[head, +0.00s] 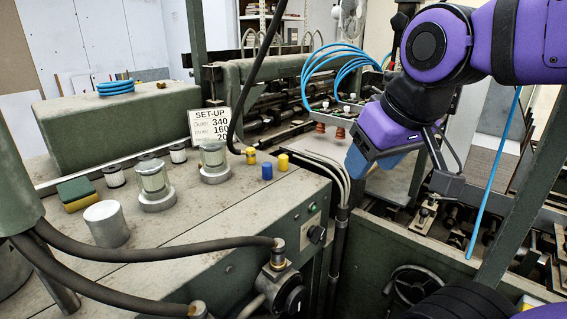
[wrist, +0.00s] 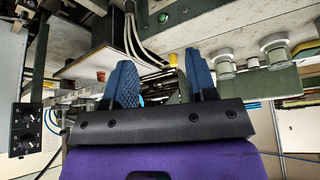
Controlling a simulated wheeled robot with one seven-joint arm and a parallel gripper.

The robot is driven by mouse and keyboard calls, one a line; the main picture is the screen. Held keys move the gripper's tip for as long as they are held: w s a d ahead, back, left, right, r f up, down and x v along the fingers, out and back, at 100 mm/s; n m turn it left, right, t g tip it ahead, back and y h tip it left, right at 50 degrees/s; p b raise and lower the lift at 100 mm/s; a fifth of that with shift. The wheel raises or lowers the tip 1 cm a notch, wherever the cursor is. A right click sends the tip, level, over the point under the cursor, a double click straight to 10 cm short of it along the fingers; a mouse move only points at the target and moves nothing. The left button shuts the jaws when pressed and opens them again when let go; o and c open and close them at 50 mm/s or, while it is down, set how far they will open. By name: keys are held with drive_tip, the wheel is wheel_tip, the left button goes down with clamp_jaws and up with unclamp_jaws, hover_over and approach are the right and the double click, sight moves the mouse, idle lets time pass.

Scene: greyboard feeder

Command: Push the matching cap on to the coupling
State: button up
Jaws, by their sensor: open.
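A blue cap (head: 267,171) and a yellow cap (head: 283,162) stand upright, close together, on the green machine top near its right edge. Just left of them, a small brass and yellow fitting (head: 251,156), which looks like the coupling, is at the end of a black hose. My gripper (head: 362,166) is open and empty, to the right of the caps and beyond the edge of the top. In the wrist view, my blue fingers (wrist: 160,78) are spread apart, and a yellow piece (wrist: 173,60) shows between them. I cannot tell which yellow piece it is.
Glass-bodied filters (head: 214,160), a white cylinder (head: 106,224), a sponge (head: 77,193) and a set-up card (head: 210,125) stand on the top. Pale hoses (head: 330,165) run over its edge. Blue coiled tubes (head: 340,60) and suction cups (head: 340,133) are behind my gripper.

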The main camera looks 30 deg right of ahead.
drive_tip(key=shift+o, duration=0.5)
drive_tip(key=n+g, duration=0.1)
drive_tip(key=g, duration=0.4)
hover_over(284, 155)
drive_tip(key=s, duration=0.1)
drive_tip(key=shift+f, duration=0.8)
drive_tip(key=shift+w+f, duration=0.2)
drive_tip(key=shift+w, duration=0.2)
drive_tip(key=shift+f, duration=2.85)
